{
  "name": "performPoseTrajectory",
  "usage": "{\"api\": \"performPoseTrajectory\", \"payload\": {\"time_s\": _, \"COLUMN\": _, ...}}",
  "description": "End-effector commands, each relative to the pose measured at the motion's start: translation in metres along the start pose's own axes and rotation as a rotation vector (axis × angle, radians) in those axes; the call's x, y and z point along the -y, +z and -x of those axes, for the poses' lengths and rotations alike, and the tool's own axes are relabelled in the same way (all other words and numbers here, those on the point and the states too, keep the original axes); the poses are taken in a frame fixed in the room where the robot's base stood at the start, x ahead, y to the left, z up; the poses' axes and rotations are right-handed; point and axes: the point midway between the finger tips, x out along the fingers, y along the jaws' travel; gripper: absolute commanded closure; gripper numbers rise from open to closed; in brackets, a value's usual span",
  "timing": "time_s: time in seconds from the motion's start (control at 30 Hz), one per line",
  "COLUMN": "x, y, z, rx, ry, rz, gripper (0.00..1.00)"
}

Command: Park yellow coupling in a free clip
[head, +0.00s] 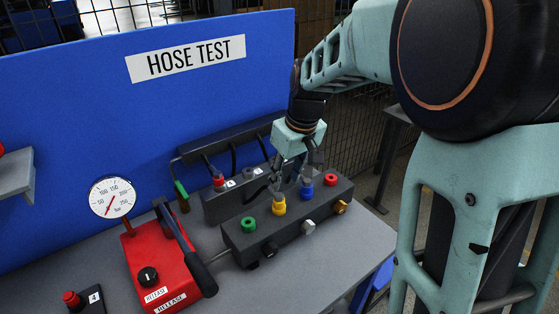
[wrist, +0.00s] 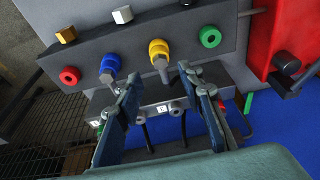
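The yellow coupling (head: 278,206) is seated on the dark manifold block (head: 235,236), with a grey metal stem sticking up from it. In the wrist view the yellow coupling (wrist: 158,48) lies just beyond the fingertips, its stem pointing toward the gap between them. My gripper (head: 293,172) is above and close to it, fingers spread and empty; the spread also shows in the wrist view (wrist: 158,82). The clip rail (head: 225,207) with white labels stands behind the manifold. A red coupling (head: 218,183) sits at its left end. My fingers partly hide the rail, so other clips are unclear.
On the manifold are a blue coupling (head: 306,188) with a stem, a red ring (head: 331,180) and a green ring (head: 249,224). A green coupling (head: 181,190) hangs at left. A red pump (head: 160,262) with gauge (head: 113,197) and lever stands left. A blue panel (head: 90,110) rises behind.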

Motion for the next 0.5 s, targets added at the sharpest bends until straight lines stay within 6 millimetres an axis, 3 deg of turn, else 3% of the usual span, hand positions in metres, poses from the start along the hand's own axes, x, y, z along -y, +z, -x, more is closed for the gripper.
{"api": "performPoseTrajectory", "payload": {"time_s": 0.27, "x": 0.0, "y": 0.001, "z": -0.021, "rx": 0.001, "ry": 0.0, "rz": 0.002, "gripper": 0.65}}
{"api": "performPoseTrajectory", "payload": {"time_s": 0.5, "x": 0.0, "y": 0.002, "z": -0.053, "rx": 0.002, "ry": 0.0, "rz": 0.002, "gripper": 0.65}}
